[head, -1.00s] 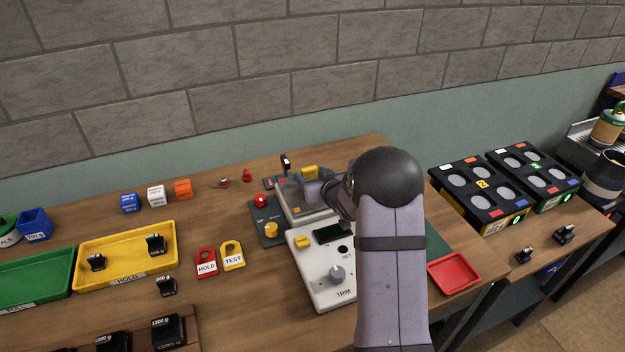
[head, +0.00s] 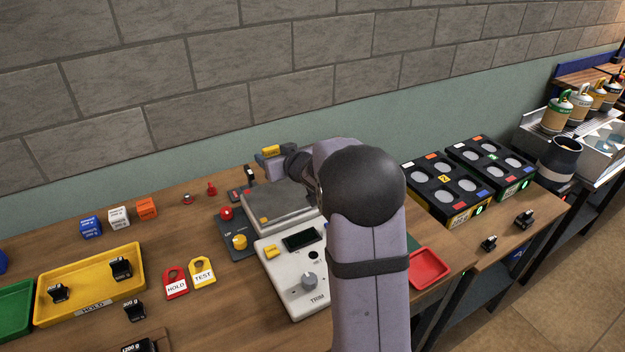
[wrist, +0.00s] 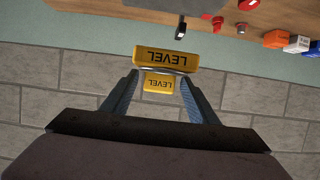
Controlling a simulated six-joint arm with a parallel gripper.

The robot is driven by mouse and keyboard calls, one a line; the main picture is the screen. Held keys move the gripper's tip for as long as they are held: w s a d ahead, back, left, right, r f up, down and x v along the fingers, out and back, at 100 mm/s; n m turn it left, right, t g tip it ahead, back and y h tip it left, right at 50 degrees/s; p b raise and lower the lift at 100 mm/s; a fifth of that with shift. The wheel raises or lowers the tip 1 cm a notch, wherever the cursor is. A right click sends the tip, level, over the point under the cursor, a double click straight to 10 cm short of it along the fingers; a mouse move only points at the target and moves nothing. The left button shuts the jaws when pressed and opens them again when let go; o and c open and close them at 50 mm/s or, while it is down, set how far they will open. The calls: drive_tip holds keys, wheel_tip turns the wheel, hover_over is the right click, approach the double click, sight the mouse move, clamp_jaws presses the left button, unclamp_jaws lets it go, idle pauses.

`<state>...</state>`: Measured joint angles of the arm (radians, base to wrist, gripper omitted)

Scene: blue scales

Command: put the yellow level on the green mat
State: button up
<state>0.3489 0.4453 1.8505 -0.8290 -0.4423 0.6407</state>
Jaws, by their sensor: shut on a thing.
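The yellow level (wrist: 165,58) is held between my two fingers in the wrist view, its LEVEL lettering upside down there. In the head view the level (head: 271,150) shows as a small yellow block beyond my arm's wrist, raised above the scale's back edge. My gripper (wrist: 160,78) is shut on it; in the head view my gripper (head: 273,155) is small and partly hidden by the level and my wrist. The green mat (head: 413,243) shows only as a sliver right of my arm, behind the red tray; my arm hides the rest.
The scale with a grey plate (head: 278,205) and white control panel (head: 283,268) lies below my gripper. A red tray (head: 429,268) sits beside the mat. Black battery-like boxes (head: 445,190) stand at right. Yellow tray (head: 90,285) and HOLD and TEST tags (head: 176,284) lie left.

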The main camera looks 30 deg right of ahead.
drive_tip(key=s+d+f+m+g+h+b, duration=0.1)
drive_tip(key=s+d+f+m+h+b, duration=0.1)
drive_tip(key=s+d, duration=0.55)
drive_tip(key=s+d+f+m+h+b, duration=0.2)
drive_tip(key=s+d, duration=0.3)
drive_tip(key=d, duration=0.6)
drive_tip(key=s+d+f+m+g+h+b, duration=0.1)
drive_tip(key=s+d+f+m+h+b, duration=0.15)
drive_tip(key=s+d, duration=0.5)
drive_tip(key=shift+w+a+f+n+t+y+b, duration=0.1)
drive_tip(key=shift+w+a+f+n+t+y, duration=0.2)
drive_tip(key=shift+f, duration=1.5)
drive_tip(key=shift+w+a+f+n+t+y+b, duration=0.15)
drive_tip(key=shift+a+f+n, duration=0.25)
drive_tip(key=shift+f, duration=1.4)
drive_tip(key=shift+w+a+f+n+t+y+b, duration=0.1)
drive_tip(key=shift+w+a+f+n, duration=0.2)
drive_tip(key=shift+f, duration=1.5)
drive_tip(key=shift+s+f, duration=0.1)
drive_tip(key=shift+f, duration=0.05)
drive_tip(key=o, duration=0.8)
drive_tip(key=shift+c, duration=0.2)
drive_tip(key=o, duration=0.3)
